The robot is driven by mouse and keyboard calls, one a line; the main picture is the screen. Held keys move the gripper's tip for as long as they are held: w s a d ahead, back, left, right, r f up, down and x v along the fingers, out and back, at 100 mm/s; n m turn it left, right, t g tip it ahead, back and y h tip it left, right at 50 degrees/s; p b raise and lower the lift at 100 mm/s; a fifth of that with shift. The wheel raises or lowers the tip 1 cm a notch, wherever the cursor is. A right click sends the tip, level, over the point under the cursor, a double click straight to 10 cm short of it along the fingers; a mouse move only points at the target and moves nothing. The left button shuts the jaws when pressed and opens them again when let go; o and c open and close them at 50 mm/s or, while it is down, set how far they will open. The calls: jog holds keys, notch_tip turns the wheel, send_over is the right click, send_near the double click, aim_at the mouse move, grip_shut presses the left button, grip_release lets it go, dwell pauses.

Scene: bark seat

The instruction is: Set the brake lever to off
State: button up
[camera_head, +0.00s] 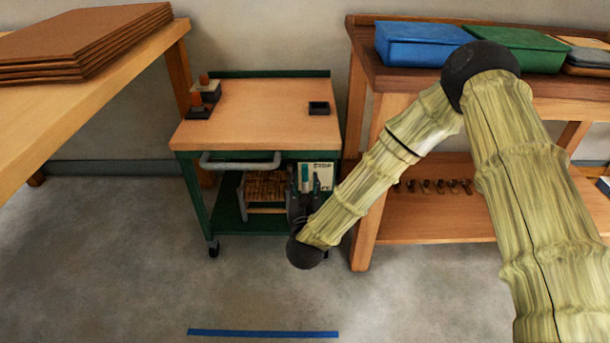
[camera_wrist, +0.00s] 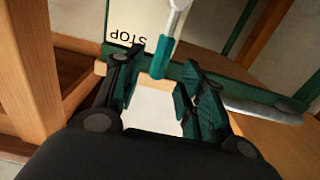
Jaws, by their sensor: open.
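The brake lever (camera_wrist: 164,50) shows in the wrist view as a pale metal arm with a teal grip at its end. Beside it is a white plate (camera_wrist: 124,22) with the word STOP, upside down in that view. The plate is also on the front of the green cart in the head view (camera_head: 324,168). My gripper (camera_wrist: 163,73) is open, with one finger on each side of the teal grip. I cannot tell whether either finger touches it. In the head view my gripper (camera_head: 305,186) is at the cart's right front and hides most of the lever.
The cart (camera_head: 250,112) has a wooden top, a grey handle (camera_head: 240,161) and wheels. A wooden bench (camera_head: 425,228) with blue (camera_head: 420,45) and green bins stands close on the right. A table with brown boards (camera_head: 85,40) is at left. A blue strip (camera_head: 262,333) marks the clear floor.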

aim_at(305, 174)
jog(key=shift+w+b, duration=0.7)
jog(key=shift+w, duration=2.25)
jog(key=shift+c, duration=0.4)
grip_shut()
